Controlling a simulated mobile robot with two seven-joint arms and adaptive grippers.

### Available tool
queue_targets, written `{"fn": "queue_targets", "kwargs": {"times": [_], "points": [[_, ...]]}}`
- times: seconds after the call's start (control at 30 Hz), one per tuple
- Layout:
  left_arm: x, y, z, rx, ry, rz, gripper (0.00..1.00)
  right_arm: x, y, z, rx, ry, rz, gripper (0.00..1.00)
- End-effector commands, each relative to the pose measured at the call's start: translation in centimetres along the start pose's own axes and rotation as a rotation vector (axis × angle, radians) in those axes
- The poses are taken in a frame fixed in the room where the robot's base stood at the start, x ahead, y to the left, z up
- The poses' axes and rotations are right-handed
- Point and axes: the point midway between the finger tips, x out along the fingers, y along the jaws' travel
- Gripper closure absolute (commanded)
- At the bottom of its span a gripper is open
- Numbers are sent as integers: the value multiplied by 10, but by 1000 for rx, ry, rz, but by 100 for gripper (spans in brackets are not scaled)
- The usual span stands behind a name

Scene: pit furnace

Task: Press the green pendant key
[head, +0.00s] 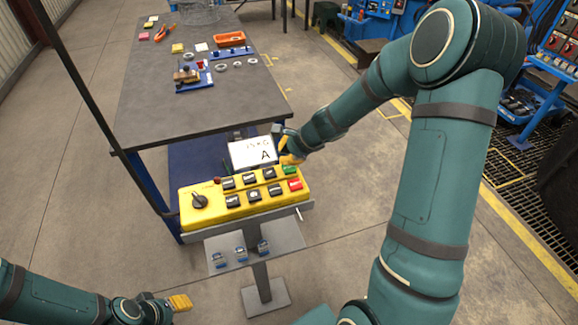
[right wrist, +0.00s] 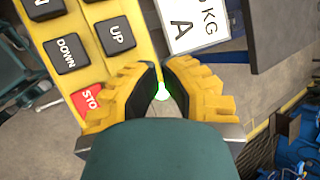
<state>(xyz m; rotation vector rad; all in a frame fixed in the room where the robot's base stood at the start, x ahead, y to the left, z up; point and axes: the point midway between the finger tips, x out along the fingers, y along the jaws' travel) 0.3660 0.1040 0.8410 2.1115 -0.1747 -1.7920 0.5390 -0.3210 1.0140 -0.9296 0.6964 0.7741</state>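The yellow pendant box (head: 243,203) stands tilted on a post. Its green key (head: 289,170) is at the far right end, just above the red key (head: 295,185). My right gripper (head: 289,158) is just beyond the green key; contact cannot be told. In the right wrist view, my right gripper (right wrist: 160,75) has its yellow fingers almost together, with a narrow gap and nothing held. A small green glow (right wrist: 161,92) shows between them. The red STOP key (right wrist: 88,100) is partly covered by one finger. My left gripper (head: 180,302) is low at the left, away from the box.
A white card (head: 252,152) marked A stands behind the box. A grey shelf (head: 285,237) with small blue clips is below it. The grey workbench (head: 150,105) behind holds small parts and an orange tray (head: 230,39). Floor is clear between box and left gripper.

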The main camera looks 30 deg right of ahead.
Motion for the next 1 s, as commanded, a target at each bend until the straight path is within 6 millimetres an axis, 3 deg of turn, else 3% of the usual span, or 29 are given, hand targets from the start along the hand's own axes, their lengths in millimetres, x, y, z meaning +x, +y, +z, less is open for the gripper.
{"fn": "queue_targets", "kwargs": {"times": [0.53, 1.0], "points": [[-41, 15, -6, 0, 0, 0, 58, -39, -21, 21, -1, 0, -1, 100], [-40, 15, -5, 0, 0, 0, 58, -39, -21, 21, 0, 0, 0, 100]]}}
